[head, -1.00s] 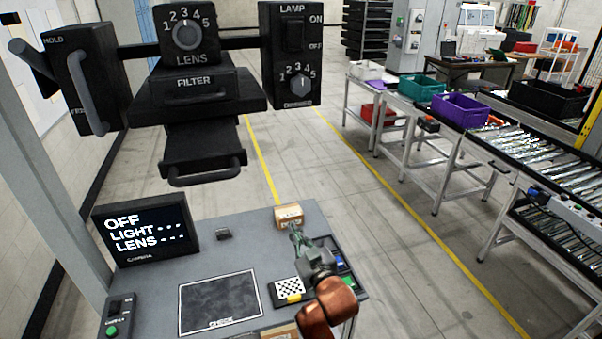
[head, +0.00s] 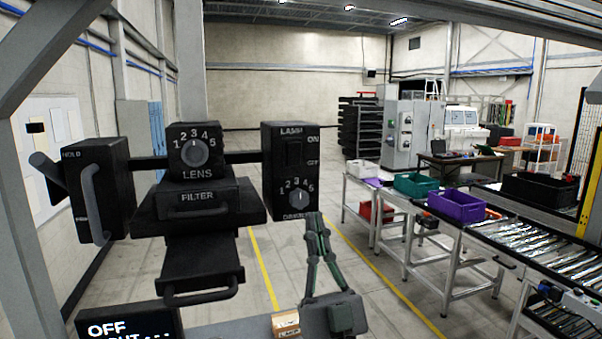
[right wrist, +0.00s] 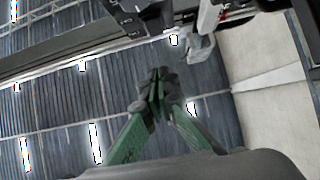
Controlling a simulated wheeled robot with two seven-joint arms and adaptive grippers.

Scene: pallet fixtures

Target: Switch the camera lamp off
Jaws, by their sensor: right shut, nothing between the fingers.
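The lamp box (head: 268,190) is a black housing at the right end of the camera bar in the head view. Its dark lamp switch (head: 294,151) sits beside the ON and OFF labels; which way it is set is too dark to tell. A dimmer knob (head: 300,199) with a numbered dial is below it. My right gripper (head: 314,218) points up, shut and empty, with its tips at the box's lower right edge, below the switch; contact is unclear. Its closed fingers (right wrist: 158,84) also show in the right wrist view. My left gripper is out of view.
The lens dial (head: 195,152), filter drawer (head: 197,198) and hold lever box (head: 97,190) are left of the lamp box. A screen (head: 130,328) reading OFF is cut off below. A small cardboard box (head: 286,324) stands on the bench. Bins and conveyors are farther right.

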